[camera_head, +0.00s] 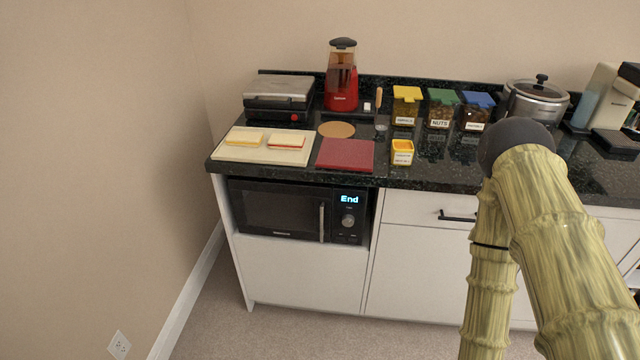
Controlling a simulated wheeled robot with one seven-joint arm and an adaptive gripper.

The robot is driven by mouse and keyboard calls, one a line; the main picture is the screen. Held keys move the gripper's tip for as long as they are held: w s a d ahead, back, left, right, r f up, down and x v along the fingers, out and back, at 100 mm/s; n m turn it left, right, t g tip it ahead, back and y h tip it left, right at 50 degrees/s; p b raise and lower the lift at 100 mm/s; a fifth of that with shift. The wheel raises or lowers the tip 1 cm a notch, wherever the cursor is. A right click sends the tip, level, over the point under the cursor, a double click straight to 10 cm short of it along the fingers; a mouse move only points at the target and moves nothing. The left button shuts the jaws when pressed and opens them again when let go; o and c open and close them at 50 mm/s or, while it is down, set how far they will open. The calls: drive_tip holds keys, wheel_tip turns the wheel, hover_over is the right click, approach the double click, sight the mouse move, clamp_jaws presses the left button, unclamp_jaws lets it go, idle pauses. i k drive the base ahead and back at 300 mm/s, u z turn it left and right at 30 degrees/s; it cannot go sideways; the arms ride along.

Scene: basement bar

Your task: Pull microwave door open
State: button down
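The black microwave (262,211) sits in an open niche under the counter, at the left end of the white cabinets. Its door (275,209) looks closed. A vertical silver handle (322,222) is on the right side of the door. To the right of the handle is the control panel (349,214) with a lit display reading "End" and a round knob. My arm, with a yellow-green bamboo-like surface, fills the right foreground, well to the right of the microwave. My gripper does not show in this view.
A wall (100,150) stands close on the left. Carpet (300,335) before the microwave is clear.

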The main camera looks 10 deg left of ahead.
sight(300, 210)
drive_tip(key=z, duration=0.5)
drive_tip(key=k, duration=0.9)
drive_tip(key=u, duration=1)
drive_tip(key=i, duration=0.5)
drive_tip(key=u, duration=0.05)
